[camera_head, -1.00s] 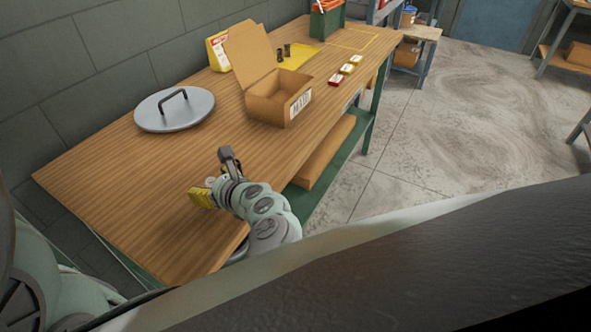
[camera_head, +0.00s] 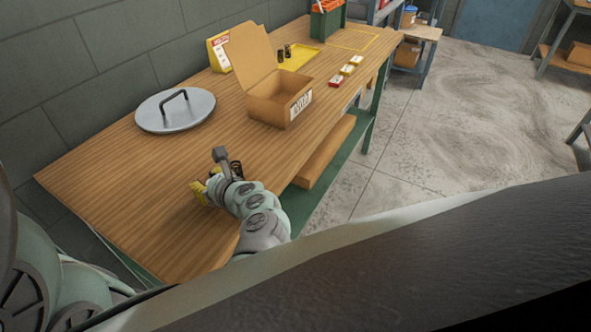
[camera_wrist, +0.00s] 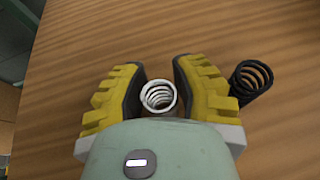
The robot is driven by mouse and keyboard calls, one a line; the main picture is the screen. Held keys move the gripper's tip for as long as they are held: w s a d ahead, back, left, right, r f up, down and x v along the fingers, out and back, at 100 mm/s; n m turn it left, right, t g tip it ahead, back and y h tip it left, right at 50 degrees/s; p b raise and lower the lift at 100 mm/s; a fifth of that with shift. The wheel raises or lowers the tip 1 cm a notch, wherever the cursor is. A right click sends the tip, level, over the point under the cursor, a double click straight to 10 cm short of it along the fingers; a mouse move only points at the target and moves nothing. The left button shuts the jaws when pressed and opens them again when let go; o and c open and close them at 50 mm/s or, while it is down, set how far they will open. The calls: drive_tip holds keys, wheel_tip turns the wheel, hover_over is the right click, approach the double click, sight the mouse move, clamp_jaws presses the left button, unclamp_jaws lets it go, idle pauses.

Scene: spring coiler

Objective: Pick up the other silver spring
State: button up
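A silver spring (camera_wrist: 158,96) stands on the wooden table between the two yellow-padded fingers of my gripper (camera_wrist: 160,84) in the wrist view. The fingers are apart, one on each side of it; a small gap shows on the right, and contact on the left is hard to tell. A black spring (camera_wrist: 250,80) stands just outside the right finger. In the head view my gripper (camera_head: 207,186) is low over the near part of the table, and the black spring (camera_head: 236,170) shows beside the wrist. The silver spring is hidden there.
An open cardboard box (camera_head: 268,110) stands mid-table, with a grey lid (camera_head: 175,112) to its left. Behind is a yellow mat (camera_head: 297,62) with two dark springs (camera_head: 284,52).

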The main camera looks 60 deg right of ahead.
clamp_jaws()
drive_tip(key=shift+r, duration=0.15)
idle(0.4)
